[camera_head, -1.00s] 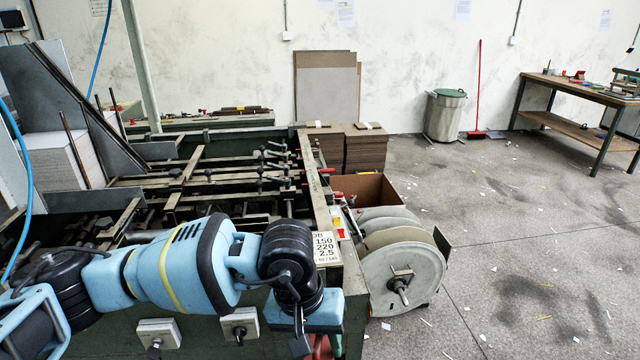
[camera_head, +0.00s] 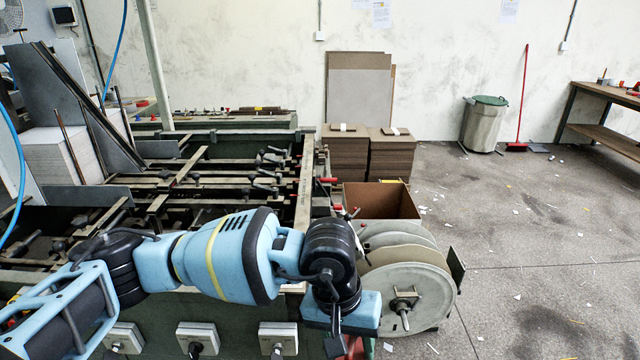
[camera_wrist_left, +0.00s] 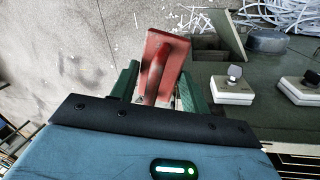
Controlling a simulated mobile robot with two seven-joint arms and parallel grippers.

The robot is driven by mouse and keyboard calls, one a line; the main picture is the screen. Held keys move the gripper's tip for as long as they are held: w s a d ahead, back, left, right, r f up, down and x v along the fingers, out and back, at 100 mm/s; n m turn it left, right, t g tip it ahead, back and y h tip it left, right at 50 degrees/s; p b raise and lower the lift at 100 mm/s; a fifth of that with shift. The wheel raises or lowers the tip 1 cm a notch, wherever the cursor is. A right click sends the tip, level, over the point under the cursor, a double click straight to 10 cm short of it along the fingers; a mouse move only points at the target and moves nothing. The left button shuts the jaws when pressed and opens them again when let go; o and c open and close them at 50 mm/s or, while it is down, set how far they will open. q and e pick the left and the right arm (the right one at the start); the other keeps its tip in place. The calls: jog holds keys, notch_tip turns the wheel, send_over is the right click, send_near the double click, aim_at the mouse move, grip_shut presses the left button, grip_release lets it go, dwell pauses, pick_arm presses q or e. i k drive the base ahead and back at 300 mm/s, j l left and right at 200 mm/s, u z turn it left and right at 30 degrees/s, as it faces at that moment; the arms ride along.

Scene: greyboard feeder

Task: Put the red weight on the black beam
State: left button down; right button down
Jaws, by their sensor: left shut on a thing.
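The red weight (camera_wrist_left: 167,62) is a red block with a bar-like handle, seen between the green fingers of my left gripper (camera_wrist_left: 158,88) in the left wrist view. The fingers are shut on it, and the floor shows beyond it. In the head view only a sliver of red (camera_head: 354,348) shows below my left wrist, at the bottom edge; the fingers are mostly hidden. Several dark bars (camera_head: 215,187) cross the feeder in the head view; I cannot tell which is the black beam. My right gripper is not in view.
The feeder's long side rail (camera_head: 304,185) stands beyond my left arm. Grey reels (camera_head: 425,295) and an open cardboard box (camera_head: 395,200) stand at its right. Switch boxes (camera_head: 197,338) line its front. Board stacks (camera_head: 348,158) stand behind. The floor at right is mostly open, with scraps.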

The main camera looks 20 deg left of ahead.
aim_at(303, 209)
jog(key=i+l, duration=0.25)
jog(key=i, duration=0.25)
jog(key=i+l, duration=0.25)
jog(key=i, duration=0.2)
